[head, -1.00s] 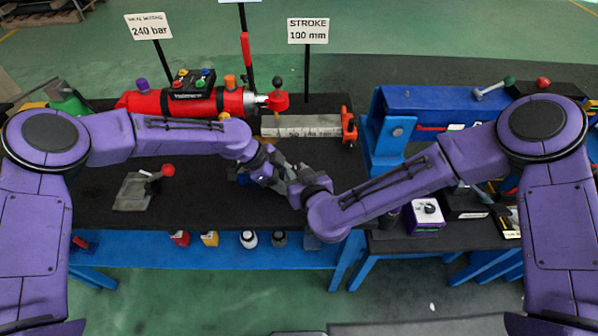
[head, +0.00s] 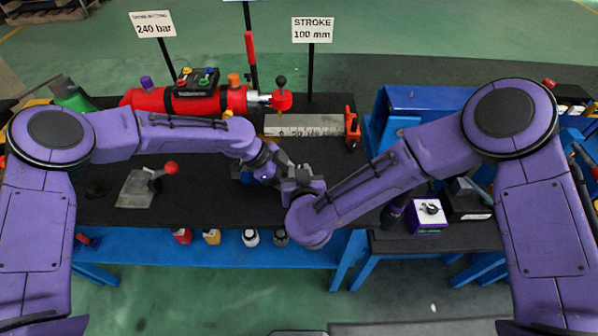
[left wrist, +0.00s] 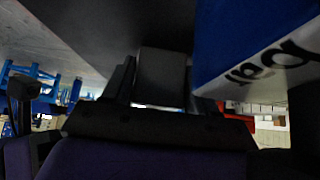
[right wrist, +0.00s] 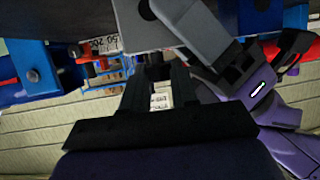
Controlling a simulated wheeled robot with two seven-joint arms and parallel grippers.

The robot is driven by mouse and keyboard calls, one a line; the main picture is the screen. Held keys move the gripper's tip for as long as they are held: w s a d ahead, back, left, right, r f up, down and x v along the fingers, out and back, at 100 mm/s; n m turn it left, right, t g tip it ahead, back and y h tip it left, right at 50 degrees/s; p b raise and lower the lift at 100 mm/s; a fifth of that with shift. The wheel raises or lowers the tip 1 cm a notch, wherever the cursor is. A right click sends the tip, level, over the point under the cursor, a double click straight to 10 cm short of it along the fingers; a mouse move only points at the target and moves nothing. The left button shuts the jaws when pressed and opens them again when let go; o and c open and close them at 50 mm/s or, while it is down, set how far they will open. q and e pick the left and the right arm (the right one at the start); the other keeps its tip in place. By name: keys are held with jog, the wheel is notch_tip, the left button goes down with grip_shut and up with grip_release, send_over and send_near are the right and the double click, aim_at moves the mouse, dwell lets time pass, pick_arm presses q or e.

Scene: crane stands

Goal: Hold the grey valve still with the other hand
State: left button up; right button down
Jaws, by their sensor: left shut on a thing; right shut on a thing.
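Both grippers meet near the middle of the dark bench in the head view. A grey block, which I take to be the grey valve (left wrist: 160,78), sits between the fingers of my left gripper (left wrist: 158,92) in the left wrist view. My left gripper (head: 277,172) is shut on it. My right gripper (head: 297,184) is close beside, shut on a grey part at the top of the right wrist view (right wrist: 137,25), seemingly the same valve. The grippers hide most of the valve in the head view, so its exact tilt cannot be told.
A grey lever base with a red knob (head: 137,188) stands left on the bench (head: 205,205). A red cylinder (head: 205,101) and a scale block (head: 303,124) lie behind. A blue frame (head: 425,100) and a purple box (head: 426,214) are right.

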jog(key=c, duration=0.9)
grip_release()
jog(key=shift+d, duration=0.1)
jog(key=shift+o, duration=0.2)
jog(key=v, duration=1.2)
